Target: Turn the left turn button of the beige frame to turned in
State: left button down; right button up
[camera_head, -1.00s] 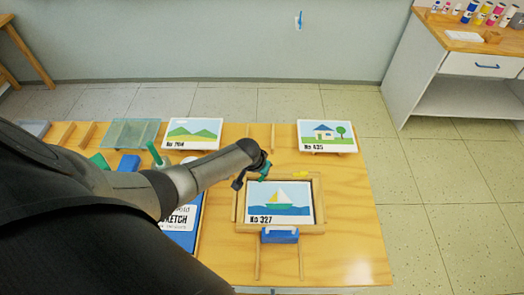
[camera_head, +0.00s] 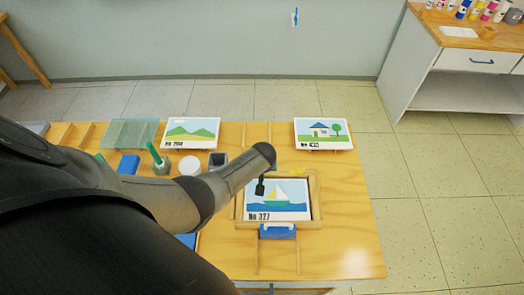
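The beige frame (camera_head: 311,219) lies on the wooden table and holds the sailboat picture (camera_head: 284,199) marked No 327. A small yellow piece (camera_head: 297,171), perhaps a turn button, sits at the frame's top edge, right of its middle. The left turn button cannot be made out; my arm covers the frame's upper left part. My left arm reaches in from the left, and my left gripper (camera_head: 260,188) points down over the upper left of the picture. Only a dark fingertip shows, so its opening and any contact are unclear. My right gripper is out of view.
A blue block with a light handle (camera_head: 277,231) stands at the frame's front edge. The mountain picture (camera_head: 191,132) and house picture (camera_head: 323,134) stand at the back. A green-handled tool in a pot (camera_head: 160,160), a white round thing (camera_head: 189,165) and a dark cup (camera_head: 217,160) stand left.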

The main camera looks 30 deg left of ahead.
pick_arm(q)
jog(key=c, duration=1)
grip_release()
jog(key=shift+r, duration=0.1)
jog(key=shift+r+p, duration=0.25)
jog(key=shift+p, duration=0.1)
jog(key=p+v, duration=0.6)
jog(key=v, duration=0.8)
jog(key=shift+s+r, duration=0.2)
jog(key=shift+r, duration=0.05)
jog(key=shift+d, duration=0.15)
